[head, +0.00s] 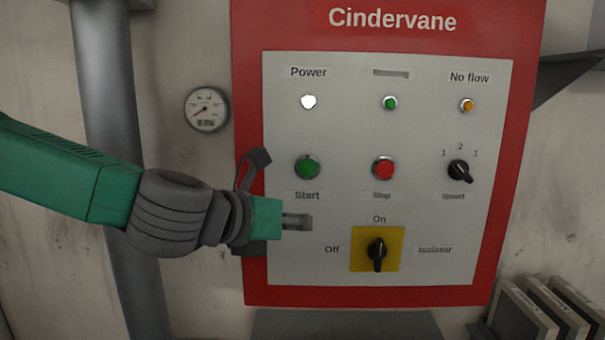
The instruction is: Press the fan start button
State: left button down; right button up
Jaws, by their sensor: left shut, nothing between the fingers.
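The control panel (450,235) is a grey plate in a red frame, headed "Cindervane". The green Start button (307,167) sits at its left, above the label "Start". My left gripper (300,222) is shut and empty, in front of the panel just below the Start label. It is apart from the button in the picture; its distance from the panel surface is hard to tell. The Power lamp (308,102) shows bright white. My right gripper is not in view.
The red Stop button (383,168) is right of Start. The black speed selector (459,171) is further right. The isolator (377,252), black on yellow, points to On. A gauge (206,109) and a grey pipe (105,70) are at left; a dark bracket (570,75) juts in at right.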

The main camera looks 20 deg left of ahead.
aim_at(309, 174)
pick_arm(q)
notch_tip(309, 174, up, 6)
jog(key=d+f+n, duration=0.1)
jog(key=d+n, duration=0.1)
jog(key=shift+t, duration=0.4)
jog(key=w, duration=0.2)
jog(key=w+a+p, duration=0.1)
jog(key=w, duration=0.1)
jog(key=w+a+p, duration=0.1)
jog(key=w, duration=0.2)
jog(key=shift+w+a+r, duration=0.1)
jog(key=shift+a+r, duration=0.05)
jog(key=shift+a, duration=0.1)
jog(key=shift+w, duration=0.6)
jog(key=shift+w+a, duration=0.3)
jog(key=shift+a, duration=0.55)
jog(key=shift+d, duration=0.6)
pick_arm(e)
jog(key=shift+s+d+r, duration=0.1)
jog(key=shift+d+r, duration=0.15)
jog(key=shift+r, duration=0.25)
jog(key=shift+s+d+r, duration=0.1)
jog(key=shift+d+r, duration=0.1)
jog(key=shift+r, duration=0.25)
